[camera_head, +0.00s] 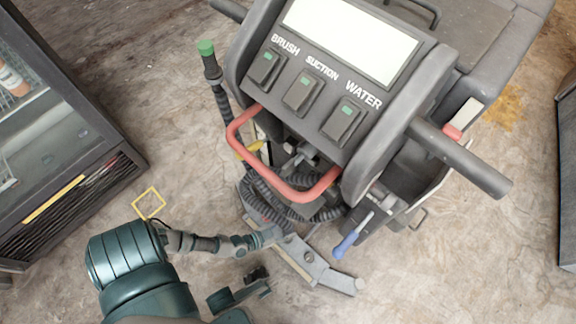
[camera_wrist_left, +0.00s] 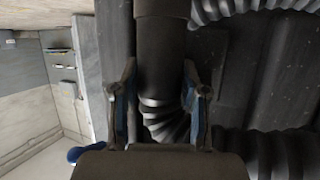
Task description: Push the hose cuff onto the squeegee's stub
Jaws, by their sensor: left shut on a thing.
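My left gripper (camera_head: 264,238) reaches in from the left, low beside the floor machine. It is shut on the hose cuff, a smooth dark cylinder (camera_wrist_left: 162,62) between its two fingers in the left wrist view. The ribbed black hose (camera_wrist_left: 168,122) shows just past the cuff there, between the fingers. In the head view the hose (camera_head: 262,192) loops down under the red handle. The squeegee (camera_head: 318,270) is a grey bar close to the floor, just right of the gripper. I cannot make out its stub, or whether the cuff touches it.
The floor machine's console (camera_head: 325,75) and red handle (camera_head: 290,190) overhang the gripper. A blue-handled lever (camera_head: 345,245) hangs to the right. A glass-front cabinet (camera_head: 60,140) stands at left. Concrete floor is free at the lower right. More ribbed hose (camera_wrist_left: 283,150) lies nearby.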

